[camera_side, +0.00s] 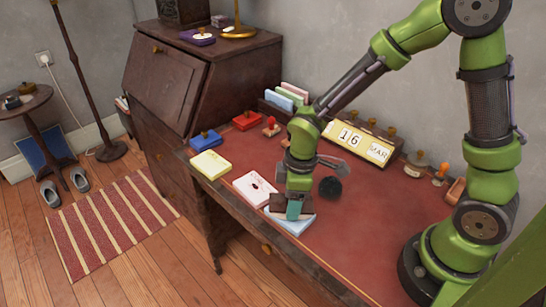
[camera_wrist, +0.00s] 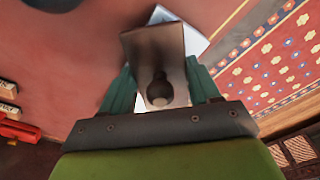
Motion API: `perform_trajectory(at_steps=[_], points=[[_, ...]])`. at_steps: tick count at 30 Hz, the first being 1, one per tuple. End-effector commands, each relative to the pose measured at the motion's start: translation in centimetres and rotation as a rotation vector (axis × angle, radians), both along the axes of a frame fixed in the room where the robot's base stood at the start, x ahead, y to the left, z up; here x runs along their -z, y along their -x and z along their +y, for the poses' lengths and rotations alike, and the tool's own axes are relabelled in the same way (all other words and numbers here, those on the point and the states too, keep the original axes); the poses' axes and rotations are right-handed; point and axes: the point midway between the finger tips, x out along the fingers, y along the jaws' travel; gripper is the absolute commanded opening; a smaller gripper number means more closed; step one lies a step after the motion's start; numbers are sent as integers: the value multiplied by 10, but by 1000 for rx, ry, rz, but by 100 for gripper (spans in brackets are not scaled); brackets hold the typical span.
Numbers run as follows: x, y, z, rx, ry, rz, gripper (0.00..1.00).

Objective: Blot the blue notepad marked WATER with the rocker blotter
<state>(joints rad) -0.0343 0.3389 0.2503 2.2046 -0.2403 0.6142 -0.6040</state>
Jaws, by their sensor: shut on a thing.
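My gripper (camera_side: 294,208) is low over the desk's front edge, its teal fingers shut on the knob of the rocker blotter. The blotter (camera_side: 277,212) is a dark brown block partly hidden by the fingers. In the wrist view the blotter (camera_wrist: 150,48) shows a greyish-brown top and a round knob between the fingers of my gripper (camera_wrist: 160,88). A light blue notepad (camera_side: 290,226) lies directly under the blotter, largely covered. Its corner also shows in the wrist view (camera_wrist: 196,43). No lettering is readable on it. I cannot tell whether blotter and pad touch.
A dark round object (camera_side: 330,187) is just right of my gripper. A calendar (camera_side: 350,136) stands behind. The desk's red top (camera_side: 385,215) is clear at right.

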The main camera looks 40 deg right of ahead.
Motion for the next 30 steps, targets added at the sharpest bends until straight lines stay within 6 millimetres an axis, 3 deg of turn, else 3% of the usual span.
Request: perform_trajectory(at_steps=[16, 30], points=[[-2, -3, 3, 1, 63, 64, 35], [-39, -4, 3, 2, 62, 60, 35]])
